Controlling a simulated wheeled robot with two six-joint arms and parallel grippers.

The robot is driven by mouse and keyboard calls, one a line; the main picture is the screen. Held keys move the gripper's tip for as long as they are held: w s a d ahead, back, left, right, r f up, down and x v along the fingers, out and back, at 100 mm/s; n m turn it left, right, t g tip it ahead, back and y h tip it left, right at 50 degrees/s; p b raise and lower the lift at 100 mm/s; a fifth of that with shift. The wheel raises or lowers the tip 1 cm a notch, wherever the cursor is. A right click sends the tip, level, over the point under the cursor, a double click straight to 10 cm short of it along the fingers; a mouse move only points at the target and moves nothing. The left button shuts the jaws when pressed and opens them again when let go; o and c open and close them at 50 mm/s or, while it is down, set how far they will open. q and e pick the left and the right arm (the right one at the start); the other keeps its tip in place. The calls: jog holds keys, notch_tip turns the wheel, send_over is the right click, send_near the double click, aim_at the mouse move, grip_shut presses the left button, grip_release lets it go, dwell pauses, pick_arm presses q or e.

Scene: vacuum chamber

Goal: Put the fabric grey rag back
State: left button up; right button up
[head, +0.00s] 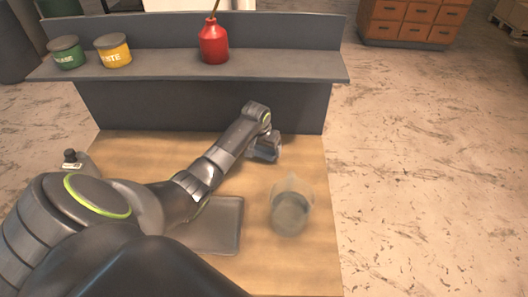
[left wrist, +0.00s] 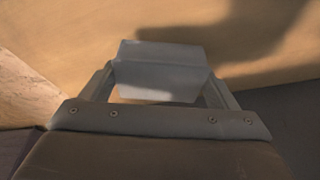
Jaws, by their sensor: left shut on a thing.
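My left gripper (head: 266,140) is over the back right part of the wooden bench top. It is shut on the grey rag (left wrist: 165,62), a pale grey, folded, blocky piece that spans between the two fingers in the left wrist view. In the head view the rag (head: 265,153) shows only as a small grey patch at the fingertips. The wood surface lies beyond it in the left wrist view; I cannot tell whether the rag touches it. My right gripper is not in view.
A clear jar-like chamber (head: 290,212) stands on the bench to the right of a flat grey tray (head: 227,228). A small dark-knobbed device (head: 72,160) is at left. The raised shelf (head: 160,72) holds a green tin (head: 66,53), a yellow tin (head: 114,51) and a red bottle (head: 214,42).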

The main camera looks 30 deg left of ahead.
aim_at(263, 150)
pick_arm(q)
jog(key=shift+f+p, duration=0.3)
jog(key=shift+f, duration=1.15)
jog(key=shift+f, duration=0.1)
jog(key=o, duration=0.9)
jog(key=shift+s, duration=0.1)
jog(key=v, duration=1.2)
jog(key=shift+b, duration=0.3)
